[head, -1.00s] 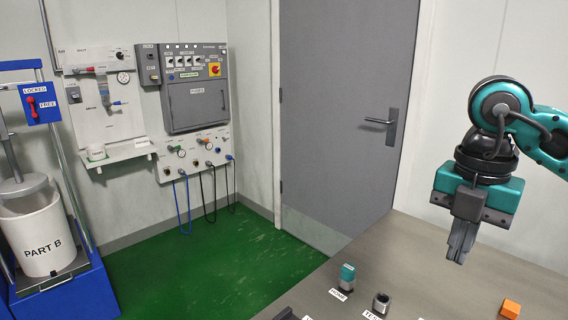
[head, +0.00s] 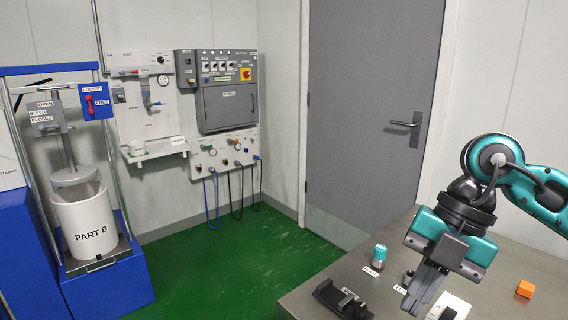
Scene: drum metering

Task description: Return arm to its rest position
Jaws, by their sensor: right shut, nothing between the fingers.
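My right gripper (head: 420,292) is in the head view at the lower right, on a teal and black arm that comes in from the right edge. Its fingers are together, point down and hold nothing. It hangs in front of the grey table (head: 496,290) and hides part of the table top and some items there. My left gripper is not in view.
The table carries a teal-topped piece (head: 379,254), a black fixture (head: 343,299), a white item (head: 450,306) and an orange block (head: 525,289). A PART B drum (head: 84,222) stands in a blue frame at left. Green floor (head: 236,262) lies open between.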

